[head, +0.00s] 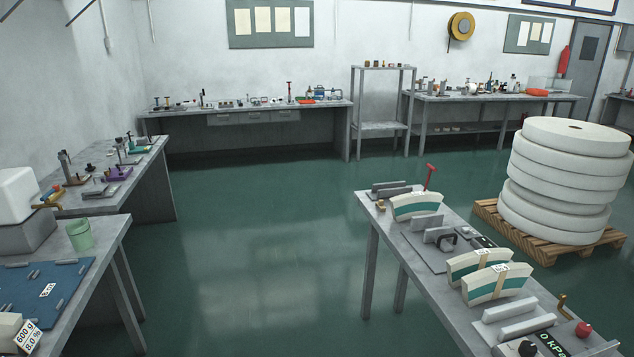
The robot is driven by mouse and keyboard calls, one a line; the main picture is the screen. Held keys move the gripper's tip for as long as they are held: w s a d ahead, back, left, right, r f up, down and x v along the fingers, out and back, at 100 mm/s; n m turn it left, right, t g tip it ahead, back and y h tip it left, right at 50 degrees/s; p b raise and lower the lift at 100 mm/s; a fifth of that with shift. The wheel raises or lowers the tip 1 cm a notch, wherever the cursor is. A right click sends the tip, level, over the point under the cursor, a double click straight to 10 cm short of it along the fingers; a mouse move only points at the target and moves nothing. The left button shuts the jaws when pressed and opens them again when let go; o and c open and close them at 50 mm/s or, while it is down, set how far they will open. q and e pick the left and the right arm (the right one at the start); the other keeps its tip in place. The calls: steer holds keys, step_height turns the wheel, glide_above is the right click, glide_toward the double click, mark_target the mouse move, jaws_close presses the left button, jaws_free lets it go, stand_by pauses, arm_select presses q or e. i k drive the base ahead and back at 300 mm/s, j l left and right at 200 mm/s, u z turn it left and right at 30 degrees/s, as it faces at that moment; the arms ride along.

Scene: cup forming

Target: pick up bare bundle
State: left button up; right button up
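Three curved white bundles with a green stripe lie on the grey table (402,240) at the right. The farthest bundle (417,207) shows no strap around it. It lies near the far end of the table, in front of a pair of grey upright plates (391,189). The two nearer bundles, the middle one (463,267) and the nearest one (514,283), each have a tan strap and a small white tag. Neither gripper is in view.
A grey device with plates and a dark clamp (446,240) stands between the bundles. A red-handled tool (430,176) stands at the far end. A pallet (487,212) with stacked white rolls (560,185) is at right. A left table holds a blue mat (25,292). The middle floor is clear.

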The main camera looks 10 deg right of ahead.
mark_target(404, 206)
steer(key=i+j, duration=0.1)
steer(key=i, duration=1)
steer(key=i+z, duration=0.15)
steer(key=z, duration=0.25)
steer(key=i+j+z, duration=0.1)
steer(key=z, duration=0.25)
steer(key=i+j+z, duration=0.15)
steer(key=z, duration=0.25)
steer(key=j+z, duration=0.2)
steer(key=z, duration=0.2)
steer(key=i+j, duration=0.05)
